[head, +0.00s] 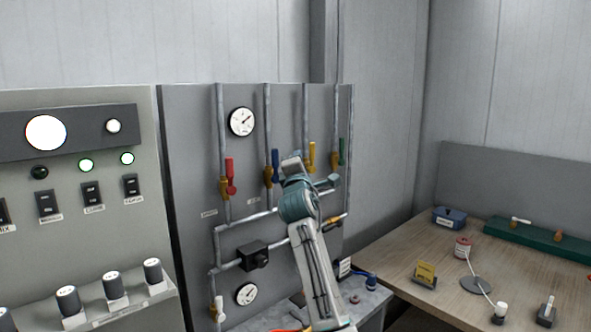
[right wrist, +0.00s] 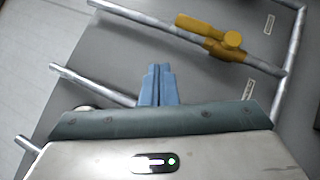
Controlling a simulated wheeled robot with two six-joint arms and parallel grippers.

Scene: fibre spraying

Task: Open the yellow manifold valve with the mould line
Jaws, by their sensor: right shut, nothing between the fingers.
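The yellow valve handle (head: 311,156) stands on a vertical pipe of the grey panel in the head view, between a blue and a green handle. In the right wrist view a yellow valve (right wrist: 205,29) shows, its lever lying roughly along its grey pipe. My right gripper (right wrist: 158,70) is shut with its blue fingers together and nothing between them. In that view the fingers are below and left of the yellow valve, apart from it. In the head view my right arm covers part of the panel, and its fingertips are not clear. My left gripper is not in view.
A red handle (head: 230,175), a blue handle (head: 276,165) and a green handle (head: 341,151) sit on neighbouring pipes. Gauges and a black box (head: 252,256) are on the panel. A wooden bench (head: 400,262) with small items stands right; a control cabinet (head: 100,228) is left.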

